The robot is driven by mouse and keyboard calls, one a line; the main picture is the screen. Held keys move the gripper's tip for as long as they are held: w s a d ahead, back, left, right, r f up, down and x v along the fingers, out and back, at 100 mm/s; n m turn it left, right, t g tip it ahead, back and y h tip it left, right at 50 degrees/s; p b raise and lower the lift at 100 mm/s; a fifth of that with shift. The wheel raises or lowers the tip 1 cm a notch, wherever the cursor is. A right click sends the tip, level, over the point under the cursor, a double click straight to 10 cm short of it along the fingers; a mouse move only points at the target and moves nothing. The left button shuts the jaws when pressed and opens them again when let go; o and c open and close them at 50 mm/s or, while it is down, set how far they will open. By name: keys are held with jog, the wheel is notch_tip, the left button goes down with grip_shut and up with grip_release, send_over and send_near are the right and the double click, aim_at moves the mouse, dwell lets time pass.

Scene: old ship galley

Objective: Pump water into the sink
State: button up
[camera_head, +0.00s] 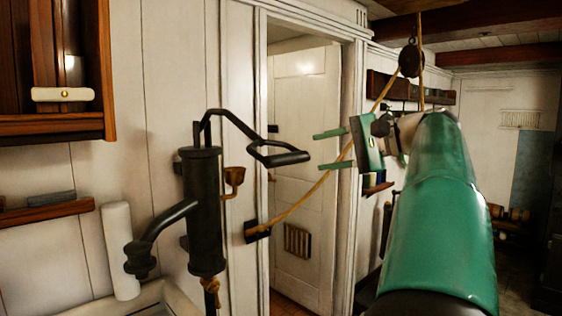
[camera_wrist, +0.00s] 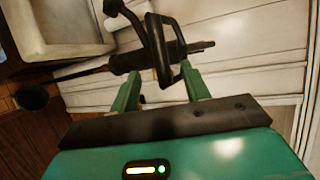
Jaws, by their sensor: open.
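The black hand pump (camera_head: 203,215) stands upright at the left, with its curved spout (camera_head: 160,228) pointing down and left. In the wrist view the handle loop (camera_wrist: 181,50) appears beyond and between the fingertips (camera_wrist: 162,86); I cannot tell the exact gap. A corner of the pale sink (camera_head: 152,303) shows below the spout, and its basin (camera_wrist: 68,22) shows in the wrist view.
A rope (camera_head: 310,192) runs from a pulley (camera_head: 411,61) down to a wall block (camera_head: 257,232), passing near my gripper. A white door (camera_head: 300,95) stands behind. A wooden cabinet (camera_head: 108,70) hangs at upper left. A dark round vessel (camera_wrist: 32,96) shows in the wrist view.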

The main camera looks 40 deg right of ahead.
aim_at(280, 161)
jog(key=x, duration=1.1)
jog(key=shift+w+f, duration=0.15)
jog(key=shift+w, duration=0.25)
jog(key=shift+s, duration=0.1)
grip_shut()
